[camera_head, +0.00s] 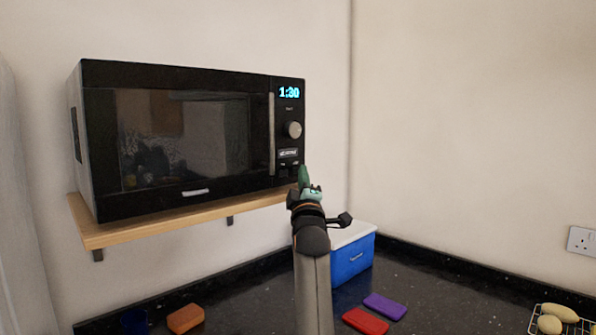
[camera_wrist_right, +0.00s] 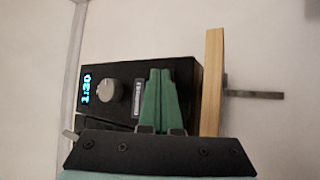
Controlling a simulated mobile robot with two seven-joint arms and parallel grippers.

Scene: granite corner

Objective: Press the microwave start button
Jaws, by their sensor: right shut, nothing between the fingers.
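The black microwave (camera_head: 180,125) sits on a wall shelf, its door shut and its display (camera_head: 289,92) lit at 1:30. Its control panel has a round grey knob (camera_head: 293,130), a pale strip (camera_head: 289,153) and small markings at the bottom; I cannot tell which is the start button. My right gripper (camera_head: 304,178) is shut and empty, with green fingers at the panel's lower right edge, partly covering it. In the right wrist view the shut fingers (camera_wrist_right: 159,75) overlap the panel past the pale strip (camera_wrist_right: 137,98); contact cannot be told. My left gripper is out of view.
The wooden shelf (camera_head: 190,220) runs under the microwave, close to my right gripper. Below on the dark counter are a blue box with a white lid (camera_head: 352,258), an orange block (camera_head: 185,318), red (camera_head: 365,321) and purple (camera_head: 385,306) blocks, and a wire rack (camera_head: 545,325).

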